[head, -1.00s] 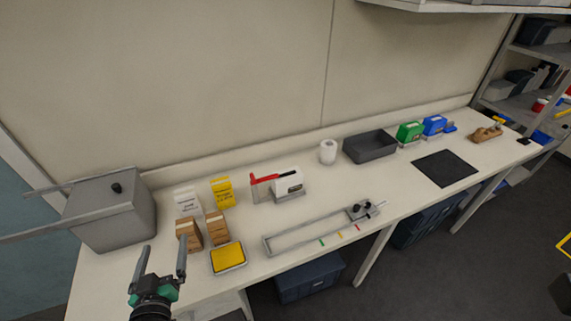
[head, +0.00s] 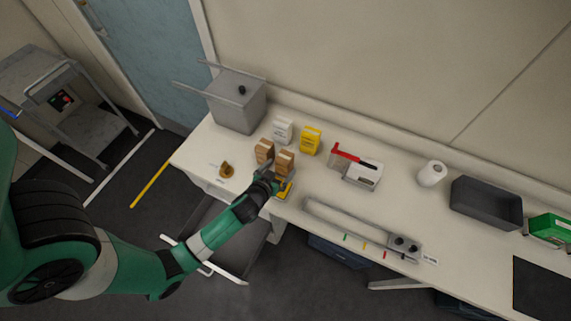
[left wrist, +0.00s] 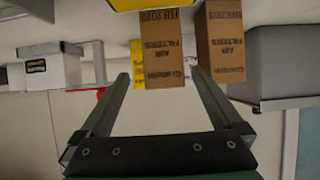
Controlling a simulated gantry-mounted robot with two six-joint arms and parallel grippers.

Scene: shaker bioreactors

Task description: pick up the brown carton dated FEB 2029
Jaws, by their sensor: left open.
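Two brown cartons stand side by side on the bench. In the head view they are the left carton (head: 264,150) and the right carton (head: 286,161). The left wrist view is upside down. There the middle carton (left wrist: 163,45) bears "AIR FILTERS" and a date line that seems to read FEB 2029; it matches the right carton in the head view. The other carton (left wrist: 222,45) also bears "AIR FILTERS"; its date is not legible. My left gripper (head: 274,177) is open, its fingers (left wrist: 159,76) pointing toward the middle carton, nothing held. My right gripper is not in view.
A yellow-topped tray (head: 284,189) lies close by the gripper. White (head: 283,131) and yellow (head: 310,140) packets stand behind the cartons. A brown object (head: 227,169) lies near the front edge.

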